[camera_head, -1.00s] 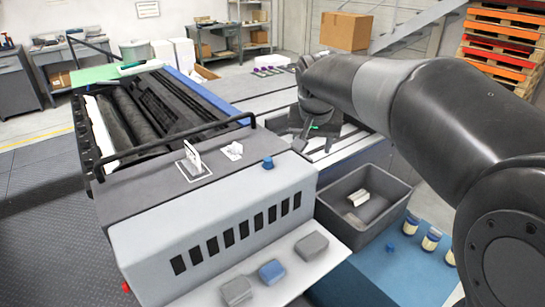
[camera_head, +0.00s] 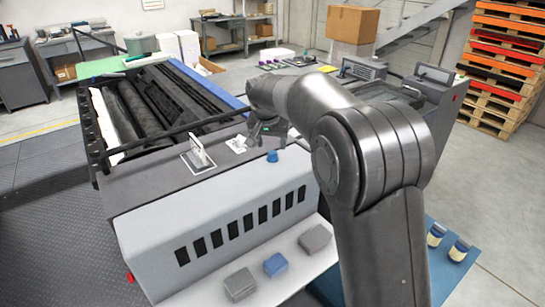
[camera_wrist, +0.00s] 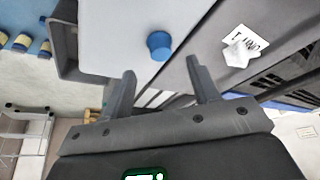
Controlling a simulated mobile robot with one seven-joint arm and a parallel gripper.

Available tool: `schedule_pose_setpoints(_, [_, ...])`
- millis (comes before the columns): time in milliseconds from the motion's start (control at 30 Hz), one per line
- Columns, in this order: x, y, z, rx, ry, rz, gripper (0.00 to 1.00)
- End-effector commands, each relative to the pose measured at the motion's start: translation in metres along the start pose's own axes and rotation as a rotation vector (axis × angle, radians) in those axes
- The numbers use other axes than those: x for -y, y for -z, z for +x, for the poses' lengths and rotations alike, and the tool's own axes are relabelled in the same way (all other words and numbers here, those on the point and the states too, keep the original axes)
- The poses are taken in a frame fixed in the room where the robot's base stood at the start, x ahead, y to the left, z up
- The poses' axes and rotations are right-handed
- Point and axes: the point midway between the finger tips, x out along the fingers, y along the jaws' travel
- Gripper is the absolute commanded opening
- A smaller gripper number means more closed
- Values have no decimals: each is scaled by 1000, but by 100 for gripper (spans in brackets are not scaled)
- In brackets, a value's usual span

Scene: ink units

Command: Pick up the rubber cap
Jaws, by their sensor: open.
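The blue rubber cap (camera_head: 272,157) stands on the grey top of the ink unit, near its front edge. In the wrist view the cap (camera_wrist: 159,46) sits just beyond the fingertips, roughly midway between them, untouched. My gripper (camera_head: 267,139) is above and slightly behind the cap in the head view. Its two fingers are spread and empty in the wrist view (camera_wrist: 161,68).
A crumpled white piece (camera_wrist: 240,54) lies on a "UNIT 1" label (camera_wrist: 248,38) beside the cap. A white upright piece (camera_head: 199,153) stands farther left. Two grey blocks (camera_head: 240,284) and a blue block (camera_head: 275,264) rest on the front ledge.

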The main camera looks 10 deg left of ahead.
Motion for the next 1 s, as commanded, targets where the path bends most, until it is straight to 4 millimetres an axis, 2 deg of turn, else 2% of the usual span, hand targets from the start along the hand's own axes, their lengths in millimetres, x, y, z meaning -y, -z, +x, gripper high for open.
schedule_pose_setpoints(167, [0,-1,14,2,-1,0,55])
schedule_pose_setpoints(433, [2,-2,52,2,-1,0,55])
schedule_pose_setpoints(667, [2,-2,55,0,0,0,55])
schedule_pose_setpoints(1000, [2,-2,54,0,0,0,28])
